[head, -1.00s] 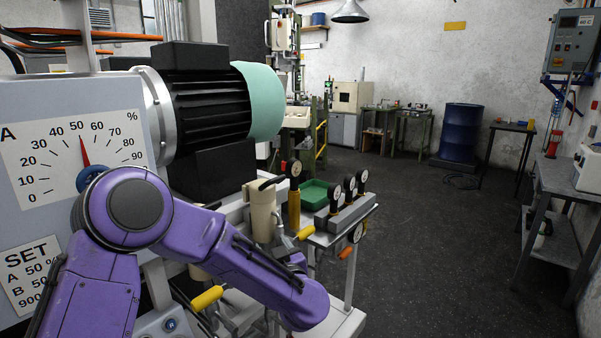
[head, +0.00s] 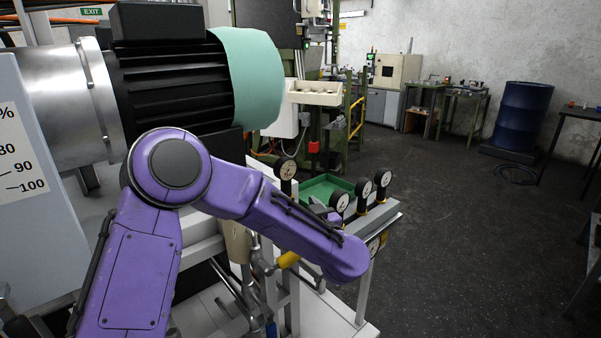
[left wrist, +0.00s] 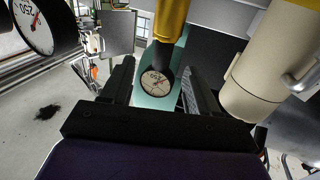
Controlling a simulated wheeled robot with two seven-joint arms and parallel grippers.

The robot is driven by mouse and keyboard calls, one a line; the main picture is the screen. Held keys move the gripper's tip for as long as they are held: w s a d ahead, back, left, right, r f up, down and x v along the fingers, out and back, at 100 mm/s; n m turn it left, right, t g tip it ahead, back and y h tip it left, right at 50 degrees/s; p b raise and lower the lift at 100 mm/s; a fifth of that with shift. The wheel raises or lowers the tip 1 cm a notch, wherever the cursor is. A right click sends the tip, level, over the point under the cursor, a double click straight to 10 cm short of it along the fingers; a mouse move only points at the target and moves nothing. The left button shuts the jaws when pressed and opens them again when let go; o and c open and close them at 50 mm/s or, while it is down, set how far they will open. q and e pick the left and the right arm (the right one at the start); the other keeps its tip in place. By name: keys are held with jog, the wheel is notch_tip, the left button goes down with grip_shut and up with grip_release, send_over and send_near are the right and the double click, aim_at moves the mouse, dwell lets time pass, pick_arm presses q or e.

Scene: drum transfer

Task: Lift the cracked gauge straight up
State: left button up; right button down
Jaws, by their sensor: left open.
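In the left wrist view a gauge (left wrist: 156,84) on a yellow body lies between the two dark fingers of my left gripper (left wrist: 158,70). The fingers are apart, with gaps on both sides of the gauge. My right gripper is in neither view.
A grey rack holds three more gauges (head: 363,190), with a green tray (head: 328,186) behind. A cream cylinder (left wrist: 252,80) stands close beside my left gripper. A big motor (head: 175,80) fills the upper left. Open floor (head: 480,250) lies right.

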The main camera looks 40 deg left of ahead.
aim_at(288, 192)
pick_arm(q)
jog(key=a, duration=0.4)
jog(key=shift+w+r+p, duration=0.3)
jog(key=shift+r+p, duration=0.1)
jog(key=x, duration=0.1)
jog(key=p+x, duration=0.1)
jog(key=x, duration=0.1)
jog(key=w+x, duration=0.1)
jog(key=x, duration=0.1)
jog(key=shift+d+f+p, duration=0.15)
jog(key=shift+f+p, duration=0.15)
jog(key=shift+a, duration=0.4)
jog(key=shift+d, duration=0.15)
jog(key=c, duration=0.4)
jog(key=shift+r, duration=0.1)
grip_shut()
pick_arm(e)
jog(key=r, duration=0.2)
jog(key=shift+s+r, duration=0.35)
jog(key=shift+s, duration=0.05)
